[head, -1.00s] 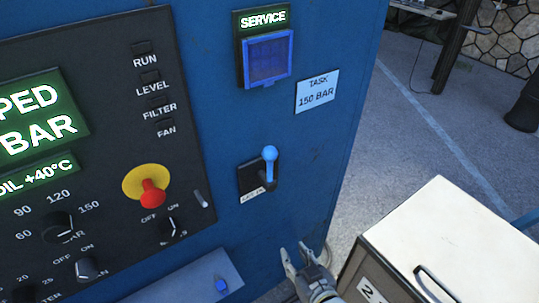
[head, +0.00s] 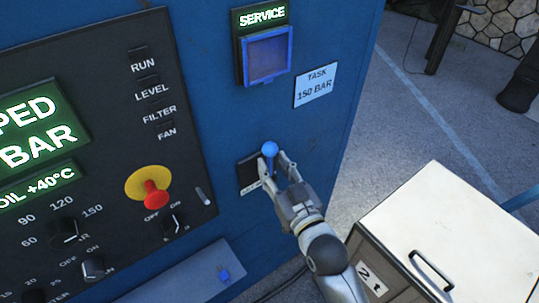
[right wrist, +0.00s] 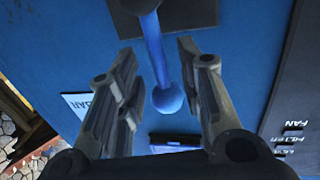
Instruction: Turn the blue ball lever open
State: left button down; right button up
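The blue ball lever (head: 270,150) stands on a dark plate on the blue cabinet front, its ball at the top. In the right wrist view the lever (right wrist: 157,62) lies between my two fingers, with its ball (right wrist: 168,99) toward the palm. My right gripper (head: 283,166) is at the lever in the head view. In the right wrist view my right gripper (right wrist: 158,50) is open, with a gap on each side of the lever's stem. My left gripper is not in view.
A control panel with a red button (head: 155,193) on a yellow disc is left of the lever. A task label (head: 316,84) and a service box (head: 267,56) are above. A white-topped drawer cabinet (head: 440,220) stands close to the right of my arm.

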jog(key=shift+x, duration=1.45)
jog(key=c, duration=0.6)
grip_shut()
jog(key=shift+r, duration=0.15)
